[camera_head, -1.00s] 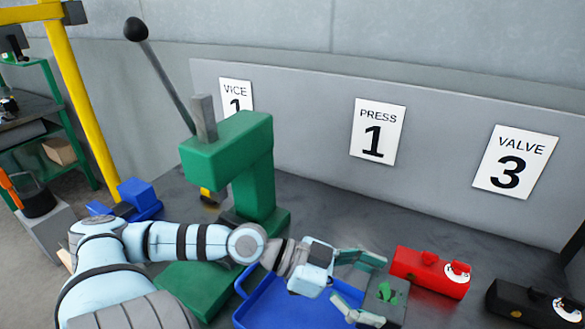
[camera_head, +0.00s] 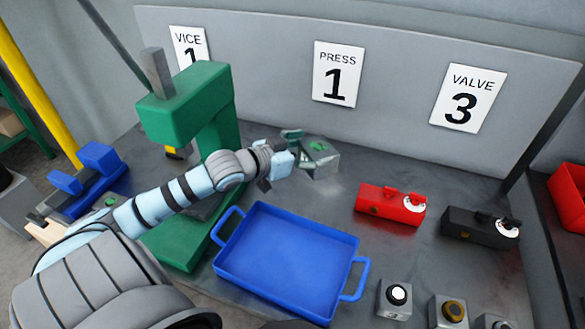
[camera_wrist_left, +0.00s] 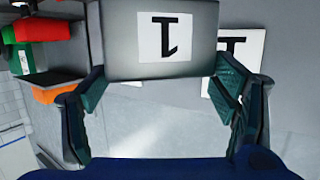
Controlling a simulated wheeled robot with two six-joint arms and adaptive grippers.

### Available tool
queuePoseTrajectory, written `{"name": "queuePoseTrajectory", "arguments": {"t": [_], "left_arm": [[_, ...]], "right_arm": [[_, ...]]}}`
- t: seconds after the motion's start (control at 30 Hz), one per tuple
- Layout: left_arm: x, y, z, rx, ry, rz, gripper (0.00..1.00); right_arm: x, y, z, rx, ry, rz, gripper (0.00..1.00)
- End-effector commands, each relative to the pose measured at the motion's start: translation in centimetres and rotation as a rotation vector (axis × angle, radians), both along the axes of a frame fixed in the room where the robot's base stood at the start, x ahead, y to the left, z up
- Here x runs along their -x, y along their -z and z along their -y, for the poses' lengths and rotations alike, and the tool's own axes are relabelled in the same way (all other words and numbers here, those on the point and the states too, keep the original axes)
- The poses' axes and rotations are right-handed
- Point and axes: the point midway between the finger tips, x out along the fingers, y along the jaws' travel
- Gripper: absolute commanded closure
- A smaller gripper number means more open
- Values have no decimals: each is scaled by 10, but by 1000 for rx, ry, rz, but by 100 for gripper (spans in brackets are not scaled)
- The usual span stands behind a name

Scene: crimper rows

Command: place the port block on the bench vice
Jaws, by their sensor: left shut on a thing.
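In the left wrist view, the block (camera_wrist_left: 160,65), with a white label reading 1, sits between the fingers of my left gripper (camera_wrist_left: 160,95). The blue bench vice (camera_head: 98,160) stands at the left end of the bench, beyond the press; my forearm passes in front of that side. My right gripper is out of view.
The green press (camera_head: 185,115) stands between the block and the vice. A blue tray (camera_head: 290,208) with handles lies in front. Several button boxes (camera_head: 394,300) stand at the front right.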

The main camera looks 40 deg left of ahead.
Motion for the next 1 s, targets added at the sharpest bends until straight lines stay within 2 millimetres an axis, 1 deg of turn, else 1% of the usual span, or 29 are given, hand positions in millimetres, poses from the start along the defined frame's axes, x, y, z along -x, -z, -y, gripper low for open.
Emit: {"name": "queuePoseTrajectory", "arguments": {"t": [0.03, 0.07, 0.1, 0.2, 0.3, 0.4, 0.47, 0.57, 0.63, 0.7, 0.77, 0.97, 1.0], "left_arm": [[0, 22, 1, 8, -1, 0, 82], [0, 33, 1, 7, -1, 2, 82], [0, 48, 1, 7, -1, 1, 82], [0, 83, 1, 6, 0, 2, 82], [0, 108, 1, 4, 1, 3, 82], [0, 121, 1, 2, 3, 6, 82], [0, 126, 1, 1, 2, 5, 82], [0, 142, 1, 2, 2, 5, 82], [0, 156, 1, 3, 2, 5, 82], [0, 165, 1, 2, 2, 5, 82], [0, 167, 1, 1, 2, 5, 82], [0, 165, 1, -1, 3, 4, 82], [1, 167, 1, -1, 2, -1, 18]], "right_arm": [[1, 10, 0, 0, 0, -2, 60], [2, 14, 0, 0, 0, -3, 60], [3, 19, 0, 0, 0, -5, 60], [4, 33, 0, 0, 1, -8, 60], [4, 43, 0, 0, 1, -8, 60], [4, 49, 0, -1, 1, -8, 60], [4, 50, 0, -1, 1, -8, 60], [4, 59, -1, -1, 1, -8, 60], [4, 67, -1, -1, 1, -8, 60], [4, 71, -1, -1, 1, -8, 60], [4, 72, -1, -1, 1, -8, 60], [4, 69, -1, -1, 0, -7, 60], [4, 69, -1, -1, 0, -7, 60]]}}
